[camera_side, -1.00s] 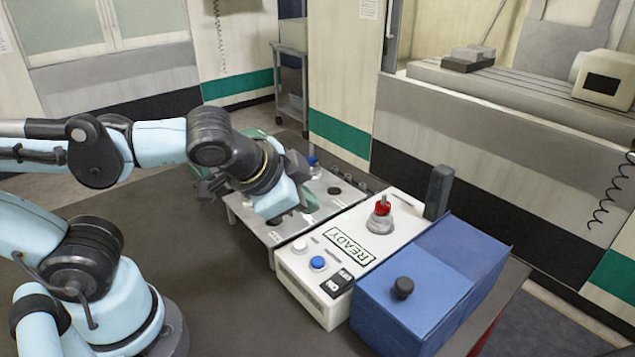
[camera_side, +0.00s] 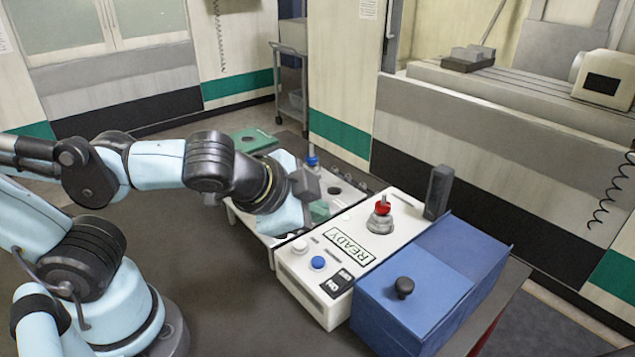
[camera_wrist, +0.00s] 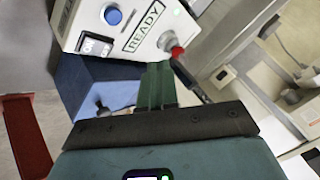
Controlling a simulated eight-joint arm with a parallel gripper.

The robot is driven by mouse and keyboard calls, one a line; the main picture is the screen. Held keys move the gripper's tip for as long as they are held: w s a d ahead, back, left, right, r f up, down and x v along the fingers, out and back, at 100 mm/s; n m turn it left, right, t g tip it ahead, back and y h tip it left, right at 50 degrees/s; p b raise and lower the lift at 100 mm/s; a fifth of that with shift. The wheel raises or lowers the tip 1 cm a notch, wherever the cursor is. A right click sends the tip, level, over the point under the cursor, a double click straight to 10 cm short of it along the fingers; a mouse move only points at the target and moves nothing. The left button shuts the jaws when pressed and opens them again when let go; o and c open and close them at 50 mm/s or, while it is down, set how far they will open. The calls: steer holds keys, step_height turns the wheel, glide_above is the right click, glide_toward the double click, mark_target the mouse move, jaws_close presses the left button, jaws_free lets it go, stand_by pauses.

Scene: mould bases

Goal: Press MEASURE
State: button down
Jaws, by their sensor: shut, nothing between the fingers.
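The white measuring box (camera_side: 310,272) has a READY display (camera_side: 349,246), a blue button (camera_side: 318,263), a white button (camera_side: 299,247) and a black ON switch (camera_side: 337,283). The lettering beside the buttons is too small to read. A red-topped part (camera_side: 382,208) stands on a round grey base on the box. My gripper (camera_side: 319,211) is shut and empty, above the metal plate at the box's left. In the wrist view its green fingers (camera_wrist: 157,83) are together, apart from the blue button (camera_wrist: 113,16) and READY display (camera_wrist: 143,26).
A blue bin (camera_side: 410,300) with a black knob (camera_side: 403,288) adjoins the box on the right. A dark upright block (camera_side: 438,192) stands behind the box. A metal plate with holes (camera_side: 345,190) and a green part (camera_side: 255,140) lie to the left and back.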

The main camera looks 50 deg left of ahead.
mark_target(314, 265)
steer(key=shift+f, duration=3.4)
steer(key=shift+f, duration=0.1)
steer(key=shift+f, duration=0.3)
steer(key=shift+f, duration=0.35)
steer(key=shift+r, duration=0.75)
steer(key=shift+r, duration=0.1)
steer(key=shift+r, duration=2.4)
